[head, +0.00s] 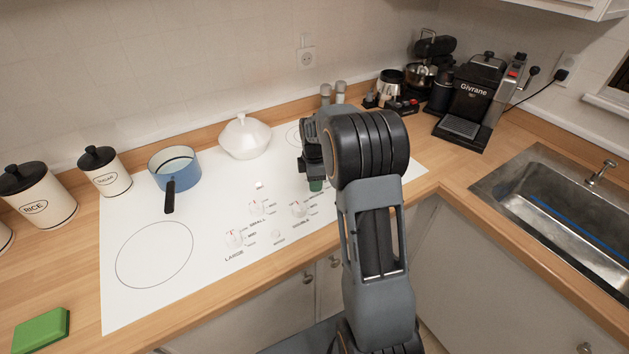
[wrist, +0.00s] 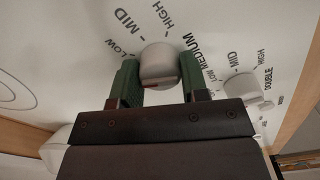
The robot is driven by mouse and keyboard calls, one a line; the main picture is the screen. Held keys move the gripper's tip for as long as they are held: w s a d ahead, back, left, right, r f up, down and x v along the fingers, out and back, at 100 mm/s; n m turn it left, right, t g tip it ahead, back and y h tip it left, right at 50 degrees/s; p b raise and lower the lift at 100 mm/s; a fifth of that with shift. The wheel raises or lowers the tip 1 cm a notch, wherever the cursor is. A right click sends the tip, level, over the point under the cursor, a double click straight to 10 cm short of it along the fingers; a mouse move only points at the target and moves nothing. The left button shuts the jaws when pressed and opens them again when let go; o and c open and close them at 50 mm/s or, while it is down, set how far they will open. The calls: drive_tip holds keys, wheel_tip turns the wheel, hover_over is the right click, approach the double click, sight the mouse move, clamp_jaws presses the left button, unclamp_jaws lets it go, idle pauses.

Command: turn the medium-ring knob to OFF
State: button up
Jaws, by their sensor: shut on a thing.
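The medium-ring knob (wrist: 158,64) is a round whitish knob in the wrist view, with MEDIUM printed beside it and LOW, MID and HIGH around it. A small red mark shows low on its edge, near the left finger. My gripper (wrist: 157,82) has a green finger on each side of the knob and is shut on it. In the head view my gripper (head: 315,184) is over the right part of the white hob (head: 130,283); my arm and fingers hide the medium knob there. OFF lettering is not readable.
The double knob (wrist: 243,90) is close on the right in the wrist view. In the head view several other white knobs stand left of my gripper. A blue pan (head: 173,165) and a white lidded pot (head: 245,137) stand on the hob behind.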

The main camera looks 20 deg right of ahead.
drive_tip(key=shift+n, duration=2.2)
drive_tip(key=o, duration=0.9)
drive_tip(key=shift+o, duration=0.2)
wheel_tip(320, 180, up, 14)
drive_tip(key=shift+b, duration=0.35)
drive_tip(key=shift+a+f, duration=0.1)
